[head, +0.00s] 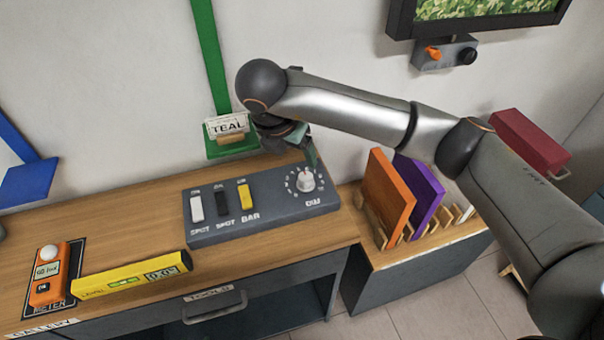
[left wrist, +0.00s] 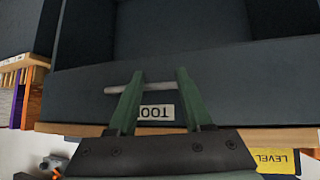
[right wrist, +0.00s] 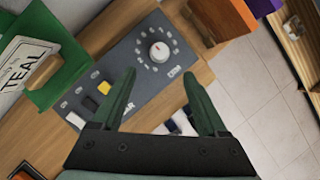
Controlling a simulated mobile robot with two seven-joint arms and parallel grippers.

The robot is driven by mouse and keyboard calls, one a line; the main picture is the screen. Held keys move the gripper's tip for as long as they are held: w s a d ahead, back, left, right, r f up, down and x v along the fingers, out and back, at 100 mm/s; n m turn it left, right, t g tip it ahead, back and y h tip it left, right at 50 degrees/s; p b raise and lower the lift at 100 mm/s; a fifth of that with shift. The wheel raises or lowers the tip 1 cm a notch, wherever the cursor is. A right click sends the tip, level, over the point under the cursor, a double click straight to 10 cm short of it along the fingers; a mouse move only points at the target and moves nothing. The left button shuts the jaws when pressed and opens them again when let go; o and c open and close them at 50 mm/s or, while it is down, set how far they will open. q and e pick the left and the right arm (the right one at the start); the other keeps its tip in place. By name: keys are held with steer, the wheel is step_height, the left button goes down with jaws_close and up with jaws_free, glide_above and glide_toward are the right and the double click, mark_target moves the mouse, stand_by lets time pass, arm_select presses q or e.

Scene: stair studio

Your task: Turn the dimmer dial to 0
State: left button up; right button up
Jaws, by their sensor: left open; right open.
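The dimmer dial (head: 306,181) is a pale round knob at the right end of a dark grey control panel (head: 262,222), ringed by white marks. It also shows in the right wrist view (right wrist: 159,52), a little beyond the fingertips, with a small red mark on its face. My right gripper (right wrist: 158,74) is open and empty; in the head view (head: 308,150) it hangs just behind and above the dial, partly hidden by its own wrist. My left gripper (left wrist: 160,73) is open in the left wrist view, facing the drawer front; its arm is outside the head view.
White (head: 196,208), black (head: 221,203) and yellow (head: 246,197) switches sit left of the dial. A yellow level (head: 132,275) and orange meter (head: 48,275) lie on the wooden bench. A green TEAL holder (head: 222,147) is behind. Orange (head: 388,195) and purple (head: 420,190) panels stand right.

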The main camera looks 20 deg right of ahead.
mark_target(305, 176)
steer(key=p+x, duration=0.1)
steer(key=x, duration=1.1)
steer(key=shift+a+f, duration=0.1)
steer(key=shift+f, duration=0.1)
jaws_close()
